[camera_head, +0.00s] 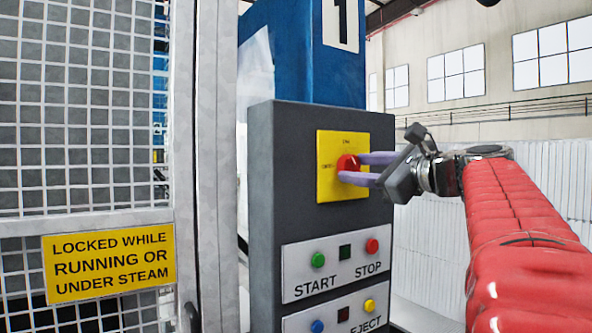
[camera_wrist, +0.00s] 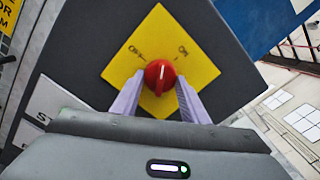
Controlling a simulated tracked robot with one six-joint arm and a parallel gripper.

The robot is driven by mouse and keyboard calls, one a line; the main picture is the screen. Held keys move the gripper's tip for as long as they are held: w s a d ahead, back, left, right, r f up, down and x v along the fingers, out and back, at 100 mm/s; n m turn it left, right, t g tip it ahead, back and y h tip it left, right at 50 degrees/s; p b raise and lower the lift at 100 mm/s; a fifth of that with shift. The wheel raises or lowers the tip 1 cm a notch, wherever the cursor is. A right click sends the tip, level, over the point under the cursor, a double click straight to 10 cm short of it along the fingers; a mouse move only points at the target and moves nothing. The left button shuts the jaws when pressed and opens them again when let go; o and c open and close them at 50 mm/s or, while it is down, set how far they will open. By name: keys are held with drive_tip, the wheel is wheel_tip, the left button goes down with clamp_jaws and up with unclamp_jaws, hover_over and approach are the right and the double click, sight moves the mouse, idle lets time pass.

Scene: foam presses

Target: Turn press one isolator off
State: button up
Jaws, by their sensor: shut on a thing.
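The press one isolator is a red knob (camera_head: 348,164) on a yellow plate (camera_head: 328,190), high on the dark grey control panel. In the wrist view the knob (camera_wrist: 160,77) has a white mark pointing up, about midway between the OFF label on the left and the ON label on the right. The plate (camera_wrist: 150,30) looks like a diamond there because my wrist is turned. My gripper (camera_head: 360,168) reaches in from the right. Its two lilac fingers sit on either side of the knob and are shut on it. The fingertips' contact is partly hidden by the knob.
Below the isolator is a plate with START and STOP buttons (camera_head: 330,270), with a lower button plate marked EJECT (camera_head: 340,318). A mesh guard (camera_head: 80,110) with a yellow warning sign (camera_head: 108,262) stands at left. The blue press column (camera_head: 290,60) rises behind the panel.

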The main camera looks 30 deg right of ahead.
drive_tip(key=n, duration=0.5)
drive_tip(key=shift+n, duration=0.3)
drive_tip(key=n, duration=0.5)
drive_tip(key=shift+f+n, duration=0.1)
drive_tip(key=shift+n, duration=0.2)
drive_tip(key=o, duration=1.1)
drive_tip(key=shift+c, duration=0.2)
drive_tip(key=s, duration=1.3)
drive_tip(key=shift+s+d, duration=0.25)
drive_tip(key=shift+s, duration=0.1)
